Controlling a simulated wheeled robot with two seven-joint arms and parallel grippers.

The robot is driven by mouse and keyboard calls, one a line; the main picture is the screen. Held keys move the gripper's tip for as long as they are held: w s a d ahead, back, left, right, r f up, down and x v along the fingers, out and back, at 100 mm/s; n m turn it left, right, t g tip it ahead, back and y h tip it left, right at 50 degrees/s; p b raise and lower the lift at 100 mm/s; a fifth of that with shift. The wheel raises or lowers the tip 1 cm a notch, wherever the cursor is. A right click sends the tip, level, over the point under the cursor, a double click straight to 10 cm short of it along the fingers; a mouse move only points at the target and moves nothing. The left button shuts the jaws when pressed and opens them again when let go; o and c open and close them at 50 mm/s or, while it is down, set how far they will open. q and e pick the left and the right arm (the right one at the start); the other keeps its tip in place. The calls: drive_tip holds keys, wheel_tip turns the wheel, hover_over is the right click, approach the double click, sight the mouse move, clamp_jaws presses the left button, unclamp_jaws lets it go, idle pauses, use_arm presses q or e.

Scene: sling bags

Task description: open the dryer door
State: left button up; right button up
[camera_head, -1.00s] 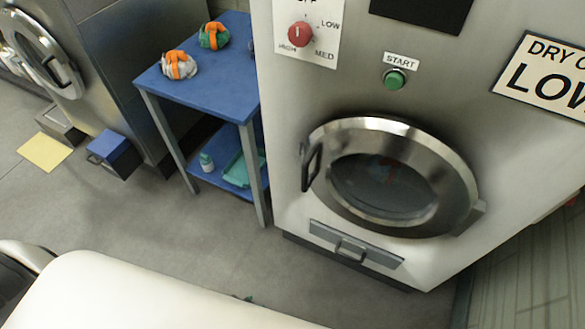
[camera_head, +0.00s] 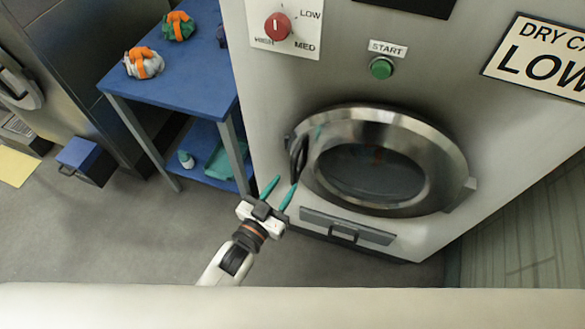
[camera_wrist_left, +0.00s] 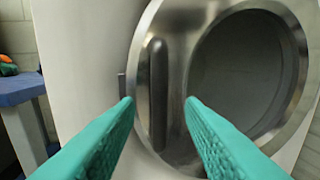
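The dryer door (camera_head: 447,147) is a round steel ring with a dark window, shut flush on the white dryer front. Its dark upright handle (camera_head: 299,158) is on the ring's left side. My left gripper (camera_head: 278,192) is open, with two teal fingers pointing up toward the handle from just below and left. In the left wrist view the handle (camera_wrist_left: 157,95) shows beyond and between the open fingertips (camera_wrist_left: 160,101), and no contact can be seen. The door ring (camera_wrist_left: 180,75) fills the right of that view. My right gripper is not in view.
A red dial (camera_head: 278,27) and a green start button (camera_head: 381,68) are above the door. A drawer with a handle (camera_head: 345,233) is below it. The grey floor in front is clear.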

sight(292, 174)
use_arm(q)
drive_tip(key=x, duration=0.6)
drive_tip(key=shift+c, duration=0.6)
clamp_jaws()
